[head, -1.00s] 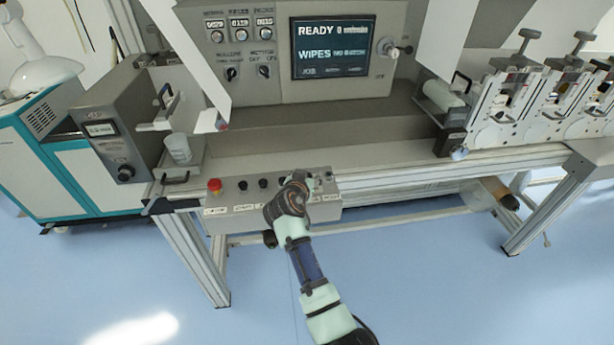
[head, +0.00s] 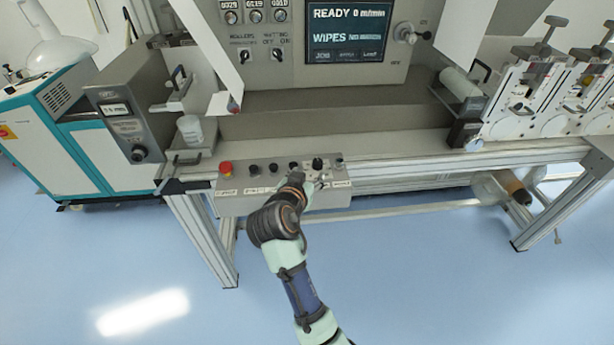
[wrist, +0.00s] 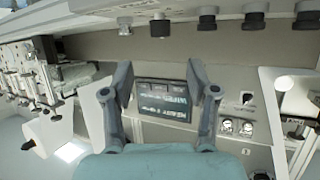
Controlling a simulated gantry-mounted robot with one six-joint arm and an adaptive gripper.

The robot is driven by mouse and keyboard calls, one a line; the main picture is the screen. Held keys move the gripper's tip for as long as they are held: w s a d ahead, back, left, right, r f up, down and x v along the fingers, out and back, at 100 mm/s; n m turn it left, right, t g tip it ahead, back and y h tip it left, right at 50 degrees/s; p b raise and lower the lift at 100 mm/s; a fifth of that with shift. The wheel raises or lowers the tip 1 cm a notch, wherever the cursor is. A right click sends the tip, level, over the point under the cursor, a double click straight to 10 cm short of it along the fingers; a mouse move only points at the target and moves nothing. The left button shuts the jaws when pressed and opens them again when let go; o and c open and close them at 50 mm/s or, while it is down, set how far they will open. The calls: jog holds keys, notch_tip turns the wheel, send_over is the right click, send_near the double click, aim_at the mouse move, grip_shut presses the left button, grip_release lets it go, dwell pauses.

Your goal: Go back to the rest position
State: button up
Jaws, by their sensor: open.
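My gripper (wrist: 158,88) is open in the wrist view, its two fingers apart with nothing between them. Behind the gap the wrist view shows the machine's display screen (wrist: 165,100), with its picture turned over. In the head view my arm reaches up from the bottom, and my gripper (head: 318,183) is small and partly hidden by the wrist, close to the front control box (head: 235,203). I cannot tell whether it touches the box.
The control box carries a red button (head: 226,168) and several dark knobs. The display (head: 346,33) reads READY. A white cup (head: 190,131) stands on a small shelf at left. Roller units (head: 535,105) stand at right. The blue floor (head: 420,280) in front is clear.

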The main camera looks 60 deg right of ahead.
dwell(0.4)
jog(key=w+a+r+n+t+y+p, duration=0.15)
jog(key=a+n+t+y, duration=0.3)
jog(key=a, duration=1.25)
jog(key=w+a+r+n+t+y+p, duration=0.15)
jog(key=a+n+t+y, duration=0.35)
jog(key=a, duration=1.2)
jog(key=s+a+r+n+y+p, duration=0.1)
jog(key=s+a+r+n+y, duration=0.15)
jog(key=a, duration=0.35)
jog(key=s+a+r+n+y+p, duration=0.1)
jog(key=s+a+n+p, duration=0.1)
jog(key=s+a+n, duration=0.3)
notch_tip(320, 180, up, 37)
jog(key=w+m+p, duration=0.1)
jog(key=w+p, duration=0.1)
jog(key=p, duration=3.4)
jog(key=shift+w+d+m, duration=0.15)
jog(key=shift+d+m, duration=0.05)
jog(key=shift+m, duration=0.2)
